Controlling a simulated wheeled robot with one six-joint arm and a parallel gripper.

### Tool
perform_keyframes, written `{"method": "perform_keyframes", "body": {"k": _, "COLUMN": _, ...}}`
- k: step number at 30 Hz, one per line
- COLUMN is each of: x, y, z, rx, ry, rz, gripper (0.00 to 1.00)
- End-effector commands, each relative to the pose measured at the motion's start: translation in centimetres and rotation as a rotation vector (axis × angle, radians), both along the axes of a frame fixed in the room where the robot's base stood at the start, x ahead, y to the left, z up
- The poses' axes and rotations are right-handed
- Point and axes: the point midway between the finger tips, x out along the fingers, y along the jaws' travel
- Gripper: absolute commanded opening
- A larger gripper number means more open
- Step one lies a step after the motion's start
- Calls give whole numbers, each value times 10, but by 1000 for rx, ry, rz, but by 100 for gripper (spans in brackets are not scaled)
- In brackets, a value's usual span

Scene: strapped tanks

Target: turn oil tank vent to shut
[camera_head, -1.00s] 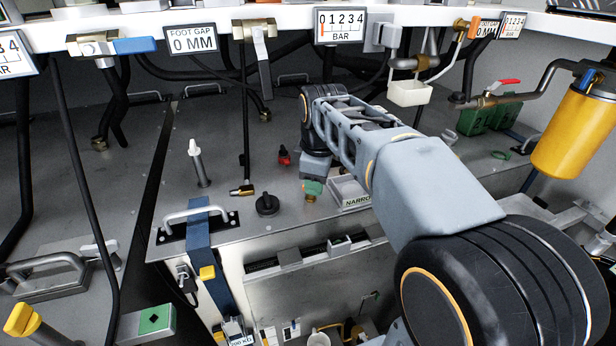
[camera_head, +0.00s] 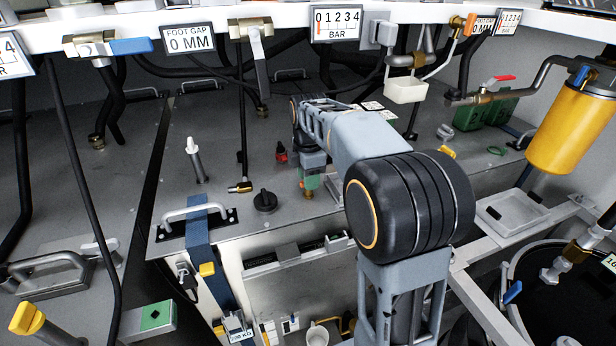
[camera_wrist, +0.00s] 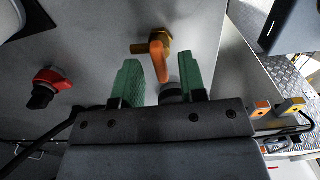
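In the wrist view, a brass valve with an orange lever (camera_wrist: 158,56) stands on the grey tank top. I cannot read a label showing that it is the oil tank vent. My gripper (camera_wrist: 160,68) has two green fingers, spread apart, with the orange lever showing between their tips. I cannot see the fingers touching it. In the head view, my gripper (camera_head: 311,181) points down at the tank top, with a brass part (camera_head: 308,194) just below it. My arm covers part of the area behind.
A red knob (camera_wrist: 46,85) sits left of the valve in the wrist view. In the head view, a black knob (camera_head: 265,201), a strapped handle (camera_head: 198,214) and a white-tipped post (camera_head: 195,160) stand to the left. Hoses and gauges line the back.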

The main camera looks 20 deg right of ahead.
Motion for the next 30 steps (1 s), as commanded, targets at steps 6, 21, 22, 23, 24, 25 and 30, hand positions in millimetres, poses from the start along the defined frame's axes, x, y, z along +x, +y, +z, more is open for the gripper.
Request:
{"method": "perform_keyframes", "body": {"k": 6, "x": 0, "y": 0, "z": -5, "rx": 0, "ry": 0, "rz": 0, "gripper": 38}}
{"method": "perform_keyframes", "body": {"k": 21, "x": 0, "y": 0, "z": -5, "rx": 0, "ry": -1, "rz": -1, "gripper": 7}}
{"method": "perform_keyframes", "body": {"k": 22, "x": 0, "y": 0, "z": -5, "rx": 0, "ry": -1, "rz": -1, "gripper": 4}}
{"method": "perform_keyframes", "body": {"k": 23, "x": 0, "y": 0, "z": -5, "rx": 0, "ry": -1, "rz": -1, "gripper": 1}}
{"method": "perform_keyframes", "body": {"k": 24, "x": 0, "y": 0, "z": -5, "rx": 0, "ry": -1, "rz": -1, "gripper": 0}}
{"method": "perform_keyframes", "body": {"k": 25, "x": 0, "y": 0, "z": -5, "rx": 0, "ry": -1, "rz": -1, "gripper": 0}}
{"method": "perform_keyframes", "body": {"k": 30, "x": 0, "y": 0, "z": -5, "rx": 0, "ry": -1, "rz": -5, "gripper": 0}}
